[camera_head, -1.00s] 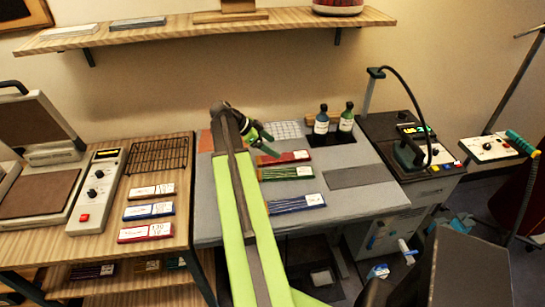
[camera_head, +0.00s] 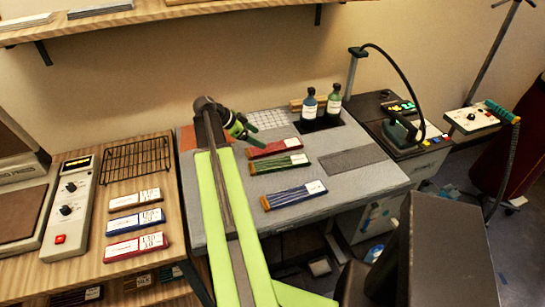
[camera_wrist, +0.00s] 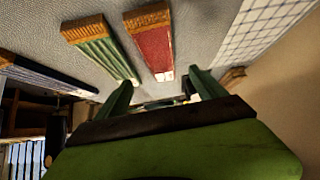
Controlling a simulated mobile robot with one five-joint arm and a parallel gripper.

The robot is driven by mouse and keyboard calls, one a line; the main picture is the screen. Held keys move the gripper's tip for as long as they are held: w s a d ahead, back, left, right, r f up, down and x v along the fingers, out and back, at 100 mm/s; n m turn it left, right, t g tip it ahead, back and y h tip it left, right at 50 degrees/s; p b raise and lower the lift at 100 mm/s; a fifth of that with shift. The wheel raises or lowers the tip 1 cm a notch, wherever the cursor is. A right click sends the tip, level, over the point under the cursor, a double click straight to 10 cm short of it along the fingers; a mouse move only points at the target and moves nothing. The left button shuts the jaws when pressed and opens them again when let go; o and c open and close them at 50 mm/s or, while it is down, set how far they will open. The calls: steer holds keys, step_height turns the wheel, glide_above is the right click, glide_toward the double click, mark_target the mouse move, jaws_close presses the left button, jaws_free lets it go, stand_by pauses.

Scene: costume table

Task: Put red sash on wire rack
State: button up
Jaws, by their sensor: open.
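The red sash (camera_head: 275,147) is a folded, flat red bundle with a white label, lying on the grey table top. In the wrist view the red sash (camera_wrist: 151,45) shows ahead of the fingers, with a brown end. My gripper (camera_head: 252,134) is open and empty, just behind and left of the red sash and apart from it. In the wrist view my gripper's green fingers (camera_wrist: 162,90) are spread. The black wire rack (camera_head: 137,158) lies flat and empty on the wooden table at the left.
A green sash (camera_head: 278,163) and a blue sash (camera_head: 293,195) lie in front of the red one. Two bottles (camera_head: 321,103) stand behind. Brown, blue and red labelled packs (camera_head: 136,221) lie in front of the rack, with a control box (camera_head: 69,204) left of it.

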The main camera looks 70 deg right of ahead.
mark_target(275, 146)
steer(key=b+x, duration=0.1)
steer(key=x, duration=0.2)
steer(key=shift+f, duration=0.3)
steer(key=shift+s+d, duration=0.2)
steer(key=shift+s, duration=0.05)
steer(key=b+x, duration=0.4)
steer(key=x, duration=0.1)
steer(key=shift+f, duration=0.25)
steer(key=shift+r, duration=0.2)
steer(key=c, duration=1.6)
steer(key=shift+r, duration=0.1)
